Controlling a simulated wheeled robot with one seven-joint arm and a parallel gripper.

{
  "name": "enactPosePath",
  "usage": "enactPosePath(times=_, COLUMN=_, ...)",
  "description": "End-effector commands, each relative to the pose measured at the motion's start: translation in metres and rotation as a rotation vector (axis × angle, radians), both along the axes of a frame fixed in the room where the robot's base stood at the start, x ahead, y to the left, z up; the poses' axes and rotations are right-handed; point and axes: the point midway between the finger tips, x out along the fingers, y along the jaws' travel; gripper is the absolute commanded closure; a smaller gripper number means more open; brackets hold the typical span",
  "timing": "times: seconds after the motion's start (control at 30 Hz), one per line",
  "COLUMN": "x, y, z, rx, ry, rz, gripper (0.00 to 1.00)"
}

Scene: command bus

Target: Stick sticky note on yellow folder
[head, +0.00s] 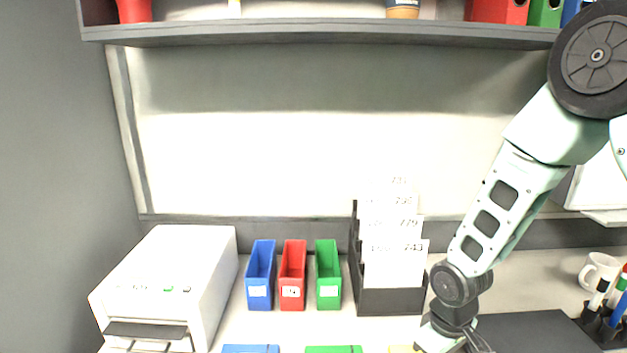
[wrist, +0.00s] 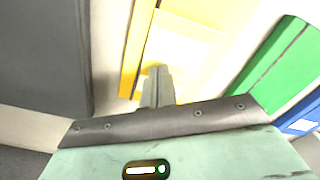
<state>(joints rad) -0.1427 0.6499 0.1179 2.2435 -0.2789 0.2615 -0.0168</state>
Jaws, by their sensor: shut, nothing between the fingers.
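The yellow folder (wrist: 138,48) lies beyond my fingertips in the wrist view. In the head view only a sliver of it (head: 400,349) shows at the bottom edge, beside my wrist. A pale cream-yellow patch (wrist: 182,46) shows on the folder; I cannot tell whether it is the sticky note or a label. My gripper (wrist: 158,72) is shut and empty, its fingertips over the folder's near part. I cannot tell whether they touch it. In the head view the fingers are out of frame.
A green folder (wrist: 285,65) and a blue one (wrist: 303,120) lie to the right in the wrist view. A dark pad (head: 535,333), mug (head: 598,270) and pen holder (head: 606,325) are right. Coloured bins (head: 292,272), a tiered paper rack (head: 388,300) and a printer (head: 165,280) stand behind.

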Motion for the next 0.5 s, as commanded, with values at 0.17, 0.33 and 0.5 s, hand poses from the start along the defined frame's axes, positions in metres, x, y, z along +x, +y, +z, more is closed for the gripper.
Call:
enactPosePath(times=0.17, x=0.0001, y=0.0000, z=-0.0032, rx=0.000, ry=0.000, rz=0.000, gripper=1.00)
enactPosePath(times=0.33, x=0.0001, y=0.0000, z=-0.0057, rx=0.000, ry=0.000, rz=0.000, gripper=1.00)
enactPosePath(times=0.5, x=0.0001, y=0.0000, z=-0.0081, rx=0.000, ry=0.000, rz=0.000, gripper=1.00)
